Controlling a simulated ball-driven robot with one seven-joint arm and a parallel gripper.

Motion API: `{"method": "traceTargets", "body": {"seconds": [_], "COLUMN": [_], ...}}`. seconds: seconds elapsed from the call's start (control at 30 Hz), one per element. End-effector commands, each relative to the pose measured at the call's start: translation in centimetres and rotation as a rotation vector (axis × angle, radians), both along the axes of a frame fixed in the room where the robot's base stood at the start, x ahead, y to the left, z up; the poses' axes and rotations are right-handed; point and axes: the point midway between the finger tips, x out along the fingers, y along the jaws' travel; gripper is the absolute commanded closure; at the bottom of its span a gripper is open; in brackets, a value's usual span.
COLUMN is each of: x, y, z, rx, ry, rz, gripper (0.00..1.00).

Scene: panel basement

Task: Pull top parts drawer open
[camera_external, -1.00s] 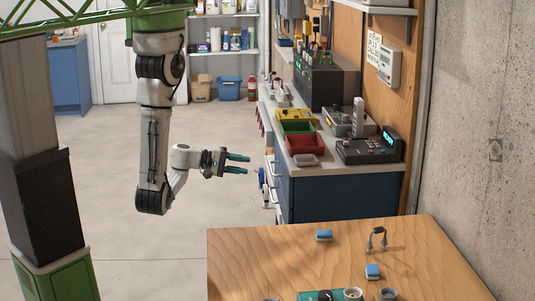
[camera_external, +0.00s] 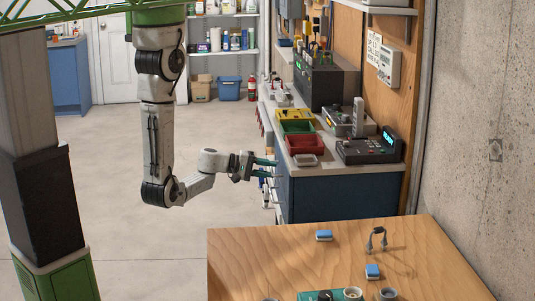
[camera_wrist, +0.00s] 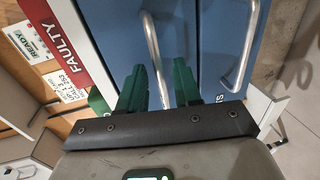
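In the wrist view the blue drawer front (camera_wrist: 187,50) nearest the counter fills the middle and carries a silver bar handle (camera_wrist: 152,42). My gripper (camera_wrist: 160,82) has its green fingers apart, one on each side of the handle, with the handle's lower end between them. I cannot tell whether a finger touches it. The drawer looks shut. In the external view my gripper (camera_external: 272,168) is at the left, drawer side of the blue cabinet (camera_external: 335,197), just below the worktop. The drawer fronts are mostly hidden there.
A second blue front with its own handle (camera_wrist: 246,45) lies right of the first in the wrist view. Red (camera_external: 304,144) and green (camera_external: 297,127) bins stand on the worktop. A wooden table (camera_external: 250,255) is in front. The floor left of the cabinet is clear.

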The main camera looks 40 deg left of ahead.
Motion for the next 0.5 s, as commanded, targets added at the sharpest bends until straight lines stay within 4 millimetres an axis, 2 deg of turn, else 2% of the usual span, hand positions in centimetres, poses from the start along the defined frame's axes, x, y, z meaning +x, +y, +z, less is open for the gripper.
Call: {"method": "traceTargets", "body": {"seconds": [0.03, 0.33, 0.5], "x": [-0.02, -0.04, -0.04], "y": [0.02, 0.02, 0.02], "z": [-0.01, -0.01, -0.02], "rx": [0.0, 0.0, 0.001], "ry": [0.0, 0.0, 0.001], "rz": [0.0, 0.0, 0.0], "gripper": [0.72, 1.0, 1.0]}}
